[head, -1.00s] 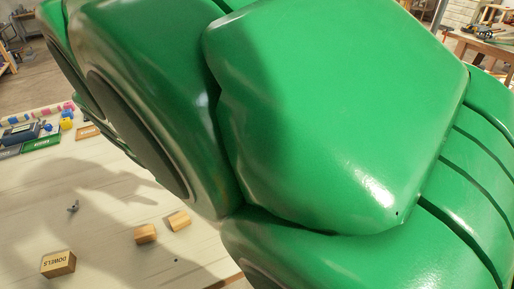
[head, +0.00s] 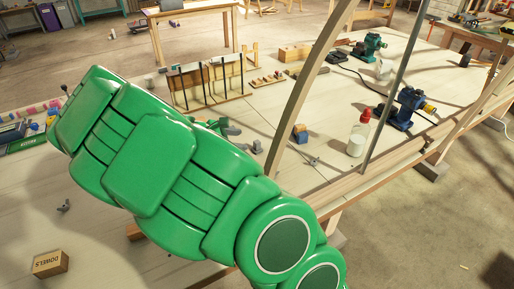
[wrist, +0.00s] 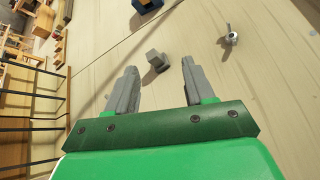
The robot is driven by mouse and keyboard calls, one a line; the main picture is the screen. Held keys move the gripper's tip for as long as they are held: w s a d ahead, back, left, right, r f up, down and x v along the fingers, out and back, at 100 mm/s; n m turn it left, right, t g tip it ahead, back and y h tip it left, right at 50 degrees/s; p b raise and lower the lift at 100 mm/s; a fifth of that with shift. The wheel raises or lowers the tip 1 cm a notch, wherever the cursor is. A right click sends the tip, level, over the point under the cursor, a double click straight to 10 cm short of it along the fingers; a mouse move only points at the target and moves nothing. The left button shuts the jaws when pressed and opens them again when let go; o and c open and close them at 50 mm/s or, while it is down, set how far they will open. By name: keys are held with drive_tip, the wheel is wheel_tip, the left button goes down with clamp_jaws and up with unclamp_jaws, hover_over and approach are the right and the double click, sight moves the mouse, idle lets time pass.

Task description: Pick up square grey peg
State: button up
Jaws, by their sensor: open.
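The square grey peg (wrist: 154,60) shows in the wrist view as a small grey block standing on the light wooden bench top. It lies just beyond and between the fingertips of my gripper (wrist: 159,68), apart from both fingers. My gripper is open and empty, with two grey fingers on a green palm. In the head view a small grey piece (head: 257,146), probably the peg, sits right of my partly hidden gripper. My green arm covers much of the bench there.
A wing nut (wrist: 231,38) and a blue block (wrist: 146,5) lie near the peg. In the head view a white bottle with a red cap (head: 358,138), a bent lath (head: 299,92) and a clamp rack (head: 208,82) stand around. A dowels box (head: 50,264) is at lower left.

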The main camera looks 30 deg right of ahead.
sight(255, 143)
drive_tip(key=w+d+f+n, duration=0.1)
drive_tip(key=f, duration=0.1)
drive_tip(key=w+d+f+n+h, duration=0.1)
drive_tip(key=d+f+n, duration=0.1)
drive_tip(key=w+d+f+n+h, duration=0.1)
drive_tip(key=w+f, duration=0.1)
drive_tip(key=shift+d+n, duration=0.35)
drive_tip(key=shift+n, duration=0.05)
drive_tip(key=shift+x, duration=1.15)
drive_tip(key=x, duration=0.3)
drive_tip(key=shift+s+d+f, duration=0.1)
drive_tip(key=shift+s+f, duration=0.1)
drive_tip(key=shift+s, duration=0.15)
drive_tip(key=shift+x, duration=1.05)
drive_tip(key=shift+w, duration=0.1)
clamp_jaws()
